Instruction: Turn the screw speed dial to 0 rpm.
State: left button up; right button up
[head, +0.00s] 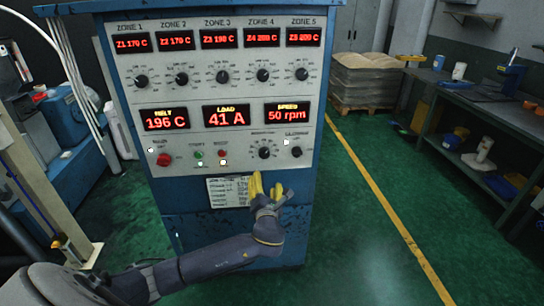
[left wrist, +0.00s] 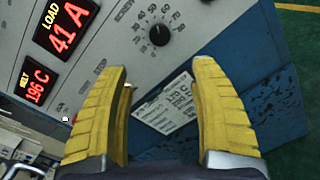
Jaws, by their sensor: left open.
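The screw speed dial (head: 264,153) is a round black knob with a ring of scale marks, low on the grey control panel (head: 185,100). The speed display (head: 287,113) above it reads 50 rpm. My left gripper (head: 266,185) is open and empty, its yellow fingers just below the dial in the head view. In the left wrist view the dial (left wrist: 159,35) shows beyond the gap between the fingertips (left wrist: 162,70), apart from them. My right gripper is not in view.
A paper label (head: 228,192) is below. Open green floor lies to the right, before a workbench (head: 470,110).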

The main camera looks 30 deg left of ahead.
pick_arm(q)
send_near(264, 155)
jog(key=shift+m, duration=0.3)
jog(key=x, duration=1)
jog(key=shift+a, duration=0.1)
jog(key=shift+c, duration=0.2)
jog(key=c, duration=1.3)
jog(key=shift+o, duration=0.2)
jog(key=shift+f, duration=0.1)
